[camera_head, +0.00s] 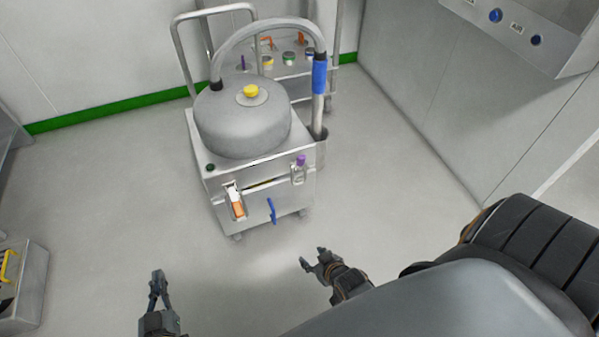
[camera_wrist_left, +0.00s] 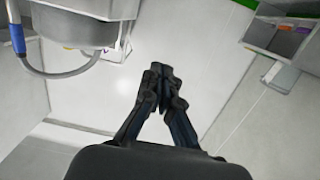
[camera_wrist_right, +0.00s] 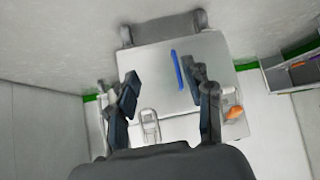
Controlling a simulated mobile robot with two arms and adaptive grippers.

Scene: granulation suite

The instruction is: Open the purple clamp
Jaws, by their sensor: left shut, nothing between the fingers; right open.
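A small purple-topped item (camera_head: 301,160), with a clear or grey body, hangs at the upper right of the front of a steel cart (camera_head: 285,190). Another thin purple piece (camera_head: 242,62) stands on the panel behind the cart's drum. I cannot tell which of them is the clamp, or whether it is open. My left gripper (camera_head: 158,284) is shut and empty over the floor at the lower left; its fingertips meet in the left wrist view (camera_wrist_left: 160,75). My right gripper (camera_head: 318,262) is open and empty in front of the cart, apart from it; it also shows in the right wrist view (camera_wrist_right: 160,82).
The cart carries a round grey drum (camera_head: 240,120) with a yellow knob, a hose with a blue sleeve (camera_head: 319,75), a blue handle (camera_head: 271,210) and an orange-and-white item (camera_head: 236,203). A steel box (camera_head: 30,290) stands at left. The floor before the cart is clear.

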